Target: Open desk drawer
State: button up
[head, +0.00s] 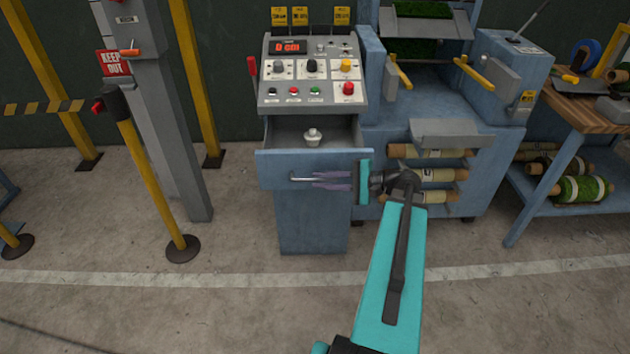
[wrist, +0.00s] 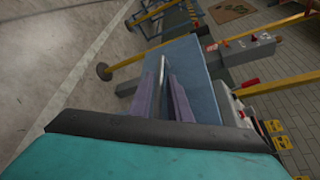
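The desk drawer (head: 265,168) under the control panel is pulled out, with its inside in view from above. A small pale knob-shaped object (head: 312,137) stands in it. The metal bar handle (head: 300,179) runs across the drawer front. My gripper (head: 318,180) comes from the right, its purple fingers along the handle. In the wrist view, the fingers (wrist: 164,82) lie on both sides of the handle (wrist: 162,66) and close in on it at the tips. The exact contact is small and hard to see. The blue drawer front also shows in the wrist view (wrist: 192,65).
A control panel (head: 312,72) with buttons and knobs rises behind the drawer. A blue machine with rolls (head: 435,175) stands to the right. A yellow barrier post (head: 152,185) stands at the left. The concrete floor in front is clear.

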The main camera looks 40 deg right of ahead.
jog(key=v, duration=1)
jog(key=shift+r+b, duration=0.15)
jog(key=shift+b, duration=0.25)
jog(key=shift+s, duration=0.1)
